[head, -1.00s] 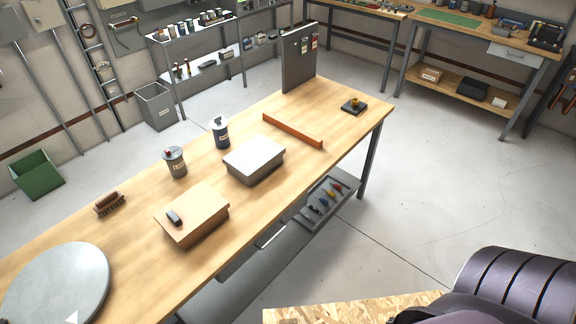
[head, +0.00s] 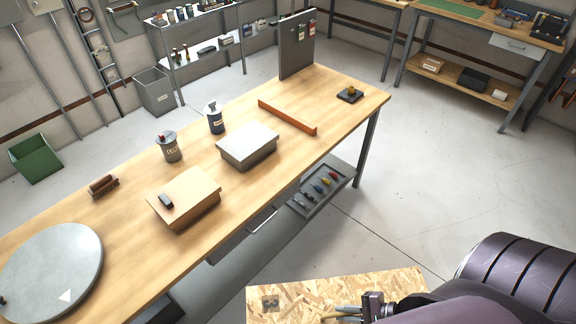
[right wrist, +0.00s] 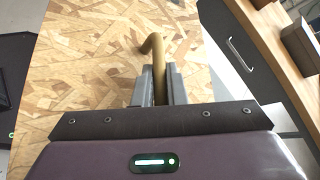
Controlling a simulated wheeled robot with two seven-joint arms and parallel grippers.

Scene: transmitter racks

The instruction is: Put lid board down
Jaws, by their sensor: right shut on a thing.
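The lid board is a flat panel of chipboard (head: 340,286) at the bottom of the head view, partly hidden by my right arm. It fills much of the right wrist view (right wrist: 95,60), with a curved brass-coloured handle (right wrist: 154,55) on it. My right gripper (right wrist: 157,85) is shut on the handle, its two grey fingers on either side. In the head view my right gripper (head: 352,311) shows at the board's lower edge. The board is in front of the workbench, apart from it in the head view; its height above the floor is unclear. My left gripper is out of view.
The wooden workbench (head: 120,262) carries a round grey plate (head: 50,270), two boxes, two canisters, a brush and an orange bar (head: 288,117). A tool tray (head: 322,190) sits beneath its right end. Open floor (head: 425,190) lies to the right.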

